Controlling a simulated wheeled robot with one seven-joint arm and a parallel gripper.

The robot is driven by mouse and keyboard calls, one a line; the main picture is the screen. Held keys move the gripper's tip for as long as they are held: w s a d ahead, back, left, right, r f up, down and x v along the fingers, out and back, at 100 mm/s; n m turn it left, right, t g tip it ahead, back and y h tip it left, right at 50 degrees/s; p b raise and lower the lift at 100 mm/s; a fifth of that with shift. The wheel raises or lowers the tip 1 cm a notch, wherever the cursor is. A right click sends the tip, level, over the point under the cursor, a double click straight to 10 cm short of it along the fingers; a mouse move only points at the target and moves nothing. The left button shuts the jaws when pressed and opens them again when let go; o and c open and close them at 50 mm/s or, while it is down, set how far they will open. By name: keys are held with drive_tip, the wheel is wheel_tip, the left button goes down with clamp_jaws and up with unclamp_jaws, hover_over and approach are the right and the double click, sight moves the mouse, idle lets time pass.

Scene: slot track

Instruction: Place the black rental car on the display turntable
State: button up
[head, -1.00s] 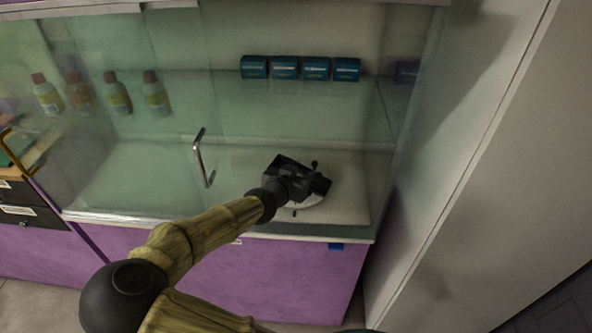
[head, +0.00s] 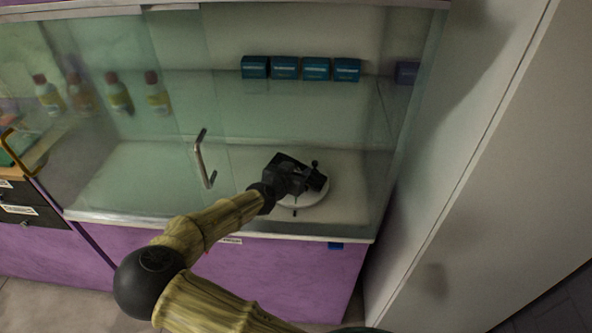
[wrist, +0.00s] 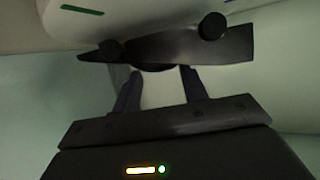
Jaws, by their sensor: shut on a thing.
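The black car (wrist: 185,45) spans the wrist view in front of my fingertips, with dark wheels showing. My gripper (wrist: 160,80) is shut on it. In the head view my gripper (head: 307,180) is inside the glass case with the dark car (head: 319,183) at its tip, hard to tell apart from the gripper. The white round turntable (head: 312,200) lies on the case floor just below them, partly covered. A pale curved surface with a green mark shows beyond the car in the wrist view. I cannot tell whether the car touches the turntable.
A glass pane with a metal handle (head: 205,160) stands left of my gripper. Several blue boxes (head: 285,67) sit on the shelf above. Several bottles (head: 118,93) stand at the left. A pale tall panel (head: 470,160) is to the right.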

drive_tip(key=shift+r, duration=0.1)
drive_tip(key=o, duration=1.1)
drive_tip(key=v, duration=1.2)
drive_tip(key=shift+d, duration=0.1)
